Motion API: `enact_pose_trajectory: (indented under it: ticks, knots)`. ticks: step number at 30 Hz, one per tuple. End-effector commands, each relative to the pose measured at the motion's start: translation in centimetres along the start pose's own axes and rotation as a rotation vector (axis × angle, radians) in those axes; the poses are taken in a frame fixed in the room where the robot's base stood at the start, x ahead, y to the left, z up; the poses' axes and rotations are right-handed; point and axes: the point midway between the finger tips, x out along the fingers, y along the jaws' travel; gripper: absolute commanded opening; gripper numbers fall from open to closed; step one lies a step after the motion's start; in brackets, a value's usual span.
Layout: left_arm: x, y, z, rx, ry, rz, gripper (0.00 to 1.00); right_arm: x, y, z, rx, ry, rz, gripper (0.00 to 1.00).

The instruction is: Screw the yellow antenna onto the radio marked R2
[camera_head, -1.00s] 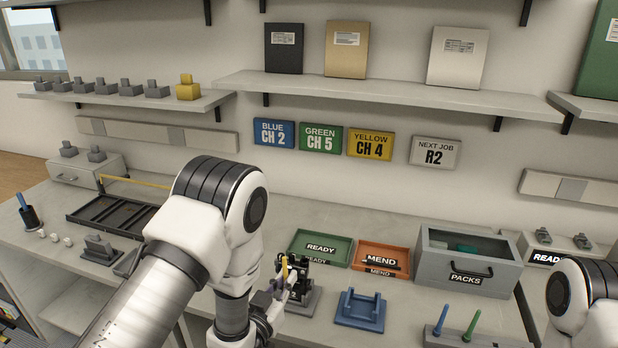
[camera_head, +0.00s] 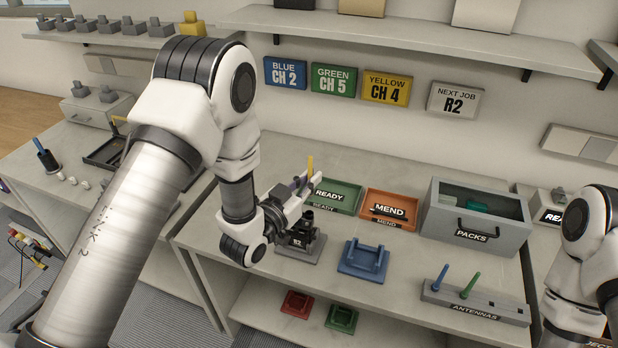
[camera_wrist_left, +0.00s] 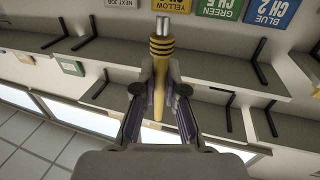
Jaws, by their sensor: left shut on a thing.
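My left gripper (camera_head: 304,188) is shut on the yellow antenna (camera_head: 310,166) and holds it roughly upright. In the left wrist view the antenna (camera_wrist_left: 160,62) sits between both fingers (camera_wrist_left: 160,90), its ribbed collar and metal end beyond them. The black radio (camera_head: 306,222) stands in a grey holder (camera_head: 299,245) marked R2, partly hidden by my left gripper. The antenna is above the radio in the picture; I cannot tell whether they touch. My right arm shows at the right edge, its gripper out of sight.
A blue holder (camera_head: 362,262) stands empty to the right. Behind are the green READY tray (camera_head: 346,190), orange MEND tray (camera_head: 386,201) and grey PACKS box (camera_head: 475,238). The ANTENNAS rack (camera_head: 476,304) holds a blue and a green antenna. Some bench surface between them is clear.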

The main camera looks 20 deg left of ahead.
Motion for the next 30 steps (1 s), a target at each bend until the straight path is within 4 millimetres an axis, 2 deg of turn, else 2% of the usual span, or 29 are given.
enact_pose_trajectory:
  ticks: [1,3,9,30]
  knots:
    - [0.0,0.0,1.2,0.000,0.000,0.000,0.00,1.1,0.0,0.0,0.000,0.000,0.000,0.40]
    - [0.0,0.0,2.1,0.000,0.000,0.000,0.00,1.9,0.0,0.0,0.000,0.000,0.000,0.40]
    - [0.0,0.0,3.8,0.000,0.000,0.000,0.00,3.3,0.0,0.0,0.000,0.000,0.000,0.40]
    - [0.0,0.0,4.0,0.000,0.001,0.000,0.00,3.6,0.0,0.0,0.000,0.000,0.000,0.40]
